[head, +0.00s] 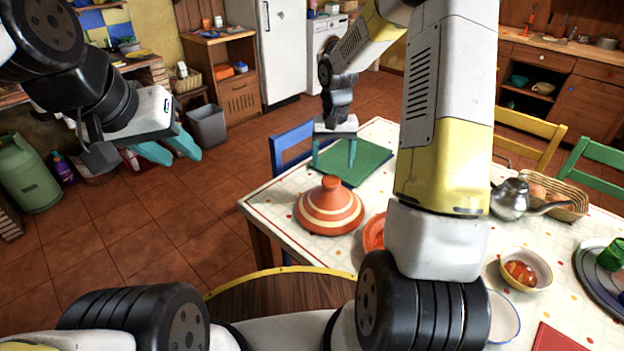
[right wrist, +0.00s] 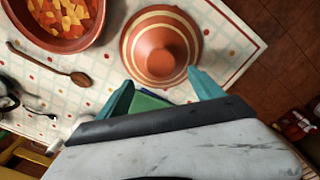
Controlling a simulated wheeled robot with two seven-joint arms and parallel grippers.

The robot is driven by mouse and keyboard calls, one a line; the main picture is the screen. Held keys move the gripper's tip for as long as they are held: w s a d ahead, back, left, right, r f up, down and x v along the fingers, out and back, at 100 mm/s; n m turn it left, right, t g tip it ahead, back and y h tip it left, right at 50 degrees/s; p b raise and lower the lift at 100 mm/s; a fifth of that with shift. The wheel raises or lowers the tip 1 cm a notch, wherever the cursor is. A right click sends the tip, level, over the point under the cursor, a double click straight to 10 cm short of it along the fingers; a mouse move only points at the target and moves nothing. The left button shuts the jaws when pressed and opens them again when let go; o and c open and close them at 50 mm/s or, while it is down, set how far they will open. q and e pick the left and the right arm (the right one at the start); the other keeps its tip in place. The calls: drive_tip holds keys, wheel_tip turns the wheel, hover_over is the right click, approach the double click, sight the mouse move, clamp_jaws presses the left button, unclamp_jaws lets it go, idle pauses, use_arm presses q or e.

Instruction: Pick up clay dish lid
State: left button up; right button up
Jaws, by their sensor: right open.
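The clay dish lid (head: 330,208) is an orange-brown cone with cream stripes and a knob on top. It stands upright on the white dotted table at its left front part. It also shows in the right wrist view (right wrist: 162,47), just beyond the fingertips. My right gripper (head: 334,166) is open and empty above the green mat, behind the lid in the head view. In the right wrist view its teal fingers (right wrist: 160,88) are apart, with the knob side of the lid near them. My left gripper (head: 175,150) is open and empty over the floor, away from the table.
An orange dish (head: 375,233) sits right of the lid, partly hidden by my right arm. The right wrist view shows its food and a wooden spoon (right wrist: 50,64). A kettle (head: 511,199), basket and bowl (head: 525,268) stand further right. Chairs surround the table (head: 270,206).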

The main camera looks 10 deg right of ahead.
sight(331, 180)
drive_tip(key=f, duration=0.7)
drive_tip(key=shift+s+a+f, duration=0.1)
drive_tip(key=shift+s+a, duration=0.1)
drive_tip(key=shift+s, duration=0.15)
drive_tip(key=shift+c, duration=0.3)
clamp_jaws()
